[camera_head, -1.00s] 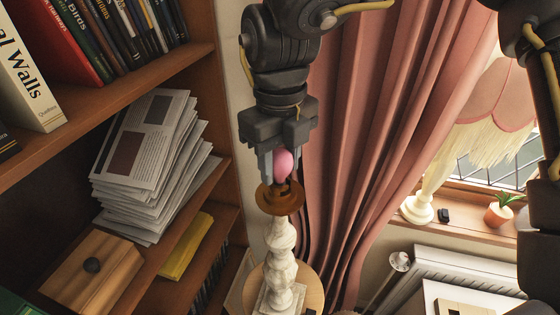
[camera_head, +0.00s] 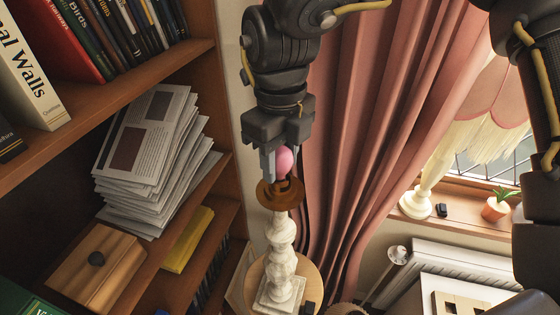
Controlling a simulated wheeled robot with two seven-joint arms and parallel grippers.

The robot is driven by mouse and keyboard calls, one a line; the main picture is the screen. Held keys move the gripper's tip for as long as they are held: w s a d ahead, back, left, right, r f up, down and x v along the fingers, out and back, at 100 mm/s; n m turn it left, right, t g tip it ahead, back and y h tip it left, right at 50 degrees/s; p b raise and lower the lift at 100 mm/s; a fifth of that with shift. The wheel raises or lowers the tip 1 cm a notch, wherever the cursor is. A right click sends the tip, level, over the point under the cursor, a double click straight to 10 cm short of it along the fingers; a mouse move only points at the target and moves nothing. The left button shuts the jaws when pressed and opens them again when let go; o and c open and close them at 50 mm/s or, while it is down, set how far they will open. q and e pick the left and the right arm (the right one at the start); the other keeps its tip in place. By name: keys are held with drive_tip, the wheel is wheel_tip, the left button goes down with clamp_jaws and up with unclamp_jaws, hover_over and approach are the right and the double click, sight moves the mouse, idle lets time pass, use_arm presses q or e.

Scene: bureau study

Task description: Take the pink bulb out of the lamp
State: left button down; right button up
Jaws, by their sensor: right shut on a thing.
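The lamp is a white carved stem (camera_head: 281,245) with a brown cup-shaped top (camera_head: 280,196), standing upright on a small round wooden table (camera_head: 312,285). The pink bulb (camera_head: 286,160) shows just above the brown top. My right gripper (camera_head: 277,165) points down from above and is shut on the bulb, its grey fingers at the bulb's sides. The bulb's lower end is hidden, so I cannot tell whether it still sits in the socket. My left gripper is not in view.
A bookcase with a paper stack (camera_head: 150,160), a wooden box (camera_head: 95,265) and books stands at the left. A pink curtain (camera_head: 390,130) hangs close behind the lamp. A fringed lamp (camera_head: 417,203) and a potted plant (camera_head: 496,207) stand on the windowsill at the right.

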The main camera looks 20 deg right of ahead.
drive_tip(key=shift+n, duration=0.8)
drive_tip(key=shift+n, duration=0.8)
drive_tip(key=shift+n, duration=0.8)
drive_tip(key=shift+r, duration=0.15)
drive_tip(key=shift+r, duration=1.3)
